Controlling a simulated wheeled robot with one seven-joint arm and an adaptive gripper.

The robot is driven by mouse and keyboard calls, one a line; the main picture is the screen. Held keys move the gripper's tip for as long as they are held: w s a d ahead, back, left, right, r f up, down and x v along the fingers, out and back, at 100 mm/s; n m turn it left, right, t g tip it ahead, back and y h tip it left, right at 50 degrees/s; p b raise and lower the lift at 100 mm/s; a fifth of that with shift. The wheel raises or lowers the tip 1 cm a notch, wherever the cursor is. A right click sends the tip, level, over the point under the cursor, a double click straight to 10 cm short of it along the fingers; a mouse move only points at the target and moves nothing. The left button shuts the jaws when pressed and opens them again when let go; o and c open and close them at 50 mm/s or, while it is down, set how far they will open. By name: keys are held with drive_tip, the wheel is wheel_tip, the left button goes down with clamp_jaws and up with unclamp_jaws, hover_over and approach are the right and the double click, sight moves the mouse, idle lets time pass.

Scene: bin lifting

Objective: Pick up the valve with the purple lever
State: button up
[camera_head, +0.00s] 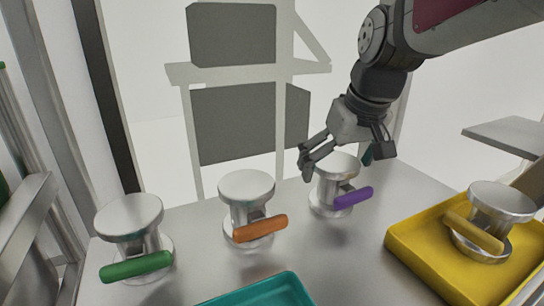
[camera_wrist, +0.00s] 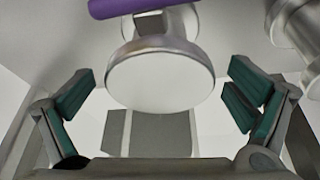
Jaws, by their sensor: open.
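The valve with the purple lever (camera_head: 353,198) stands upright on the grey table in the head view, right of the middle. Its round metal top (camera_head: 337,166) lies just below my gripper (camera_head: 338,160). In the wrist view the disc (camera_wrist: 160,80) is centred ahead of the fingers, with the purple lever (camera_wrist: 140,5) at the top edge. My gripper (camera_wrist: 158,105) is open and empty, its green-padded fingers spread to either side of the disc. I cannot tell how deep the disc sits between them.
A valve with an orange lever (camera_head: 260,229) and one with a green lever (camera_head: 136,266) stand to the left. A valve with a yellow lever (camera_head: 474,231) stands in a yellow tray (camera_head: 408,254) at right. A teal tray (camera_head: 268,290) lies at the front.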

drive_tip(key=shift+c, duration=0.3)
drive_tip(key=shift+r, duration=0.1)
drive_tip(key=c, duration=2)
drive_tip(key=shift+o, duration=0.2)
drive_tip(key=shift+r, duration=0.1)
drive_tip(key=shift+r+p, duration=0.8)
drive_tip(key=shift+r, duration=0.75)
drive_tip(key=shift+s+r, duration=0.25)
drive_tip(key=shift+s, duration=0.05)
drive_tip(key=s+r+p, duration=0.1)
drive_tip(key=s+p, duration=0.1)
drive_tip(key=s, duration=1.3)
drive_tip(key=shift+s+d+p, duration=0.15)
drive_tip(key=shift+d+p, duration=0.15)
drive_tip(key=shift+p, duration=0.05)
drive_tip(key=shift+r, duration=0.1)
drive_tip(key=shift+r, duration=0.15)
